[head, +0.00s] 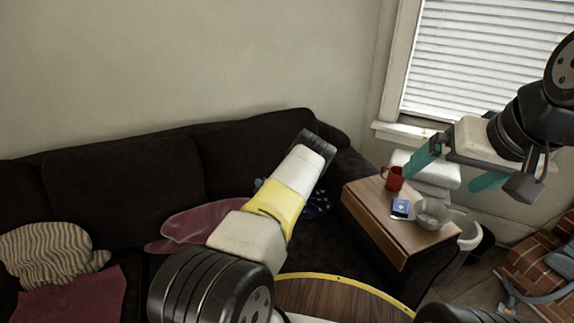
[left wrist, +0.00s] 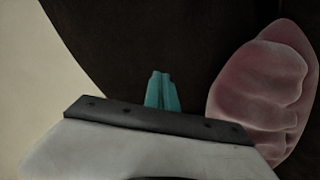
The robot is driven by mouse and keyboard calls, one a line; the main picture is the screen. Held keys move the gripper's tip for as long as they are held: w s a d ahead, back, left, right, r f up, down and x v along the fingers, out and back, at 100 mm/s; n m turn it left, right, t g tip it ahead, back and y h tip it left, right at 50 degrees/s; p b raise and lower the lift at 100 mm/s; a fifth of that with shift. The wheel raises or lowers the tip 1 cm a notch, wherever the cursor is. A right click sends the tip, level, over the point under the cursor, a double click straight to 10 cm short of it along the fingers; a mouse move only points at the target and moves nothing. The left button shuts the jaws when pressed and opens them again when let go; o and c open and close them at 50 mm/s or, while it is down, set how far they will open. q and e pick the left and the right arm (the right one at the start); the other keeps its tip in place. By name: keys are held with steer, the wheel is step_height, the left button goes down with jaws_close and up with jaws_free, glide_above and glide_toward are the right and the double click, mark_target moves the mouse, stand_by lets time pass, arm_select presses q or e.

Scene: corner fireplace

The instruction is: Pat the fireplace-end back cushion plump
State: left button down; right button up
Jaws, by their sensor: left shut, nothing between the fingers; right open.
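The fireplace-end back cushion (head: 240,150) is the dark brown cushion at the right end of the sofa's back, partly hidden by my left arm. My left gripper (head: 316,145) reaches up in front of its right part; its fingers are hidden in the head view. In the left wrist view the teal fingers (left wrist: 161,90) are together and empty, pointing at a dark sofa surface (left wrist: 150,40). I cannot tell whether they touch it. My right gripper (head: 455,167) is open and empty, above the right side of the wooden tray area.
A pink cushion (head: 190,225) lies on the seat. A round table (head: 330,297) is in front; bricks (head: 530,262) are at right.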

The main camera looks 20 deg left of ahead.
arm_select(q)
steer(key=shift+w+a, duration=0.1)
steer(key=w+d, duration=0.5)
steer(key=d, duration=0.2)
steer(key=shift+d, duration=0.2)
stand_by(0.9)
steer(key=shift+w, duration=0.15)
steer(key=shift+x, duration=1.25)
steer(key=w+d, duration=0.3)
steer(key=d, duration=0.5)
steer(key=shift+w+d+r, duration=0.2)
steer(key=shift+d+r, duration=0.1)
steer(key=shift+d, duration=0.05)
